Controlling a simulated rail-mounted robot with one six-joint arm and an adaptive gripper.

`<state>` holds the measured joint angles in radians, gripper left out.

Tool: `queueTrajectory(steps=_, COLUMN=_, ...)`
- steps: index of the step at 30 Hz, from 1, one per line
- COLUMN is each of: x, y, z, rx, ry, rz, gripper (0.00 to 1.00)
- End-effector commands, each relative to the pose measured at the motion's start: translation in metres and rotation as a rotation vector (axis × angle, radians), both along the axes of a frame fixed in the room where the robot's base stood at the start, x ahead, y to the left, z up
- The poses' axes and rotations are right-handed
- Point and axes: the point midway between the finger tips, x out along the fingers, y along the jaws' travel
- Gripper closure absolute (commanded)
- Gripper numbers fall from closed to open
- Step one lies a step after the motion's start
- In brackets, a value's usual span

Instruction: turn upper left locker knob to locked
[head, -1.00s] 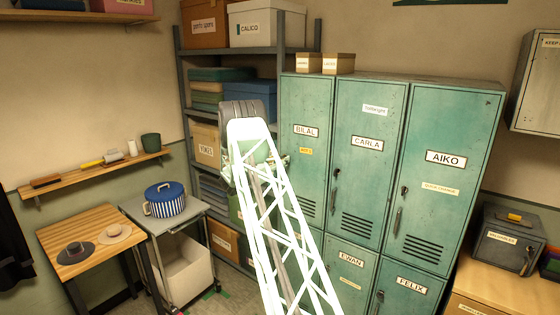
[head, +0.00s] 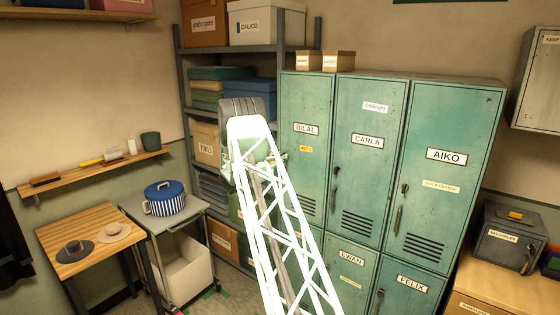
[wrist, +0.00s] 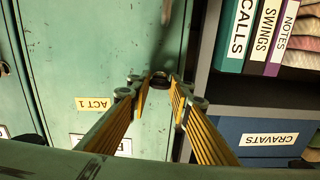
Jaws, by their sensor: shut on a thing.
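The upper left locker (head: 306,175) is a worn green door labelled BILAL, with a small yellow tag. In the wrist view its green door (wrist: 100,60) fills the left and middle, with the tag (wrist: 94,104) upside down. The dark round knob (wrist: 160,76) is near the door's edge, beside the shelf. My gripper (wrist: 159,84) has its yellow fingers closed in on both sides of the knob. In the head view my white lattice arm hides the knob and most of my gripper. Which way the knob is turned is hard to tell.
Other lockers, CARLA (head: 368,165) and AIKO (head: 446,185), stand to the right. A grey shelf rack (head: 185,110) with boxes is close on the left. In the wrist view, binders (wrist: 260,35) and a blue CRAVATS box (wrist: 260,138) sit beside the knob.

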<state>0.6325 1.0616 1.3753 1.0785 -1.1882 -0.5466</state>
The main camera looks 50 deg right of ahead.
Motion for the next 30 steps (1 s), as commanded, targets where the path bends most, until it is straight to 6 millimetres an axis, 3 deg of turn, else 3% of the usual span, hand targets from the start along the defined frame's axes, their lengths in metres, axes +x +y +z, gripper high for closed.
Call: queueTrajectory(steps=30, x=0.0000, y=-0.0001, z=-0.0032, rx=-0.010, ry=-0.472, rz=0.000, gripper=0.92)
